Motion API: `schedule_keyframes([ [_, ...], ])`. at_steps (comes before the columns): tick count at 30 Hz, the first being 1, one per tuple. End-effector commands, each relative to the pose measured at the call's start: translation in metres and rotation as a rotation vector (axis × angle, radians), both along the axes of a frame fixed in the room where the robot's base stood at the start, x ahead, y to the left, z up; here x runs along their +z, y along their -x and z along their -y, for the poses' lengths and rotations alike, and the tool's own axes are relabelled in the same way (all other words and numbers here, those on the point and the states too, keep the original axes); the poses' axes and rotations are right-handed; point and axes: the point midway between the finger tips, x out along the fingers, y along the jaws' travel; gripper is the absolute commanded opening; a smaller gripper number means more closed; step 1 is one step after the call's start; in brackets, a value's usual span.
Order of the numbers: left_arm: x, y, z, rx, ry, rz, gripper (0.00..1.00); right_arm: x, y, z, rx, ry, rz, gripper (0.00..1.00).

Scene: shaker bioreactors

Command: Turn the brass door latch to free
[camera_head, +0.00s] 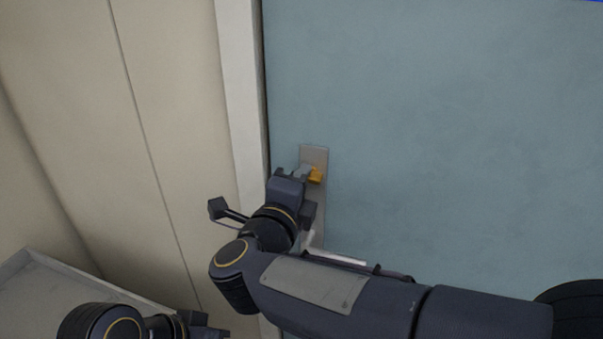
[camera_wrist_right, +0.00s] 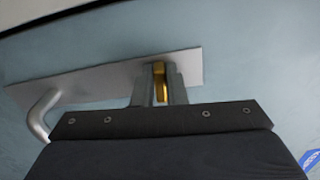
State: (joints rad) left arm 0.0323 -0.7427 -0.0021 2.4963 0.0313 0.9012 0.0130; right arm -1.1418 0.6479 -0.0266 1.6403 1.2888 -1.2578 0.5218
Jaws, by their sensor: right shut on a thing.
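The brass latch (camera_head: 315,175) sits on the upper part of a grey metal plate (camera_head: 316,153) on the blue door (camera_head: 430,120). My right gripper (camera_head: 304,173) is at the plate, shut on the latch. In the right wrist view the latch (camera_wrist_right: 160,82) stands between the two fingers of the right gripper (camera_wrist_right: 160,85). The fingers hide part of the latch, so its exact turn angle is hard to read. My left arm shows at the lower left; its fingertips are not clearly visible.
A pale lever handle (camera_head: 335,257) sticks out below the latch, partly behind my right arm; it also shows in the right wrist view (camera_wrist_right: 40,115). A white door frame (camera_head: 240,90) and beige wall (camera_head: 160,110) stand left. A grey surface (camera_head: 50,295) is at the lower left.

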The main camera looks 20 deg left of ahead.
Motion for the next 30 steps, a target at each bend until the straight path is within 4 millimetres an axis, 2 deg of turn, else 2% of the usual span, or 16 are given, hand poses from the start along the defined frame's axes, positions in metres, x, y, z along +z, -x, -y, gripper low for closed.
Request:
schedule_keyframes([
  [9,0.0064,0.0001,0.0,0.0,0.0,0.0,0.36,-0.0014,-0.0003,0.0003,-0.001,0.105,-0.005,0.0],
  [24,0.0067,0.0,0.0,0.0,0.0,0.0,0.36,-0.0023,-0.0002,0.0002,-0.001,0.122,-0.005,0.0],
  [25,0.0067,0.0,0.0,0.0,0.0,0.0,0.36,-0.0023,-0.0002,0.0002,-0.001,0.122,-0.005,0.14],
  [30,0.0067,0.0,0.0,0.0,0.0,0.0,0.36,-0.002,-0.0002,0.0001,0.0,0.121,-0.005,0.34],
])
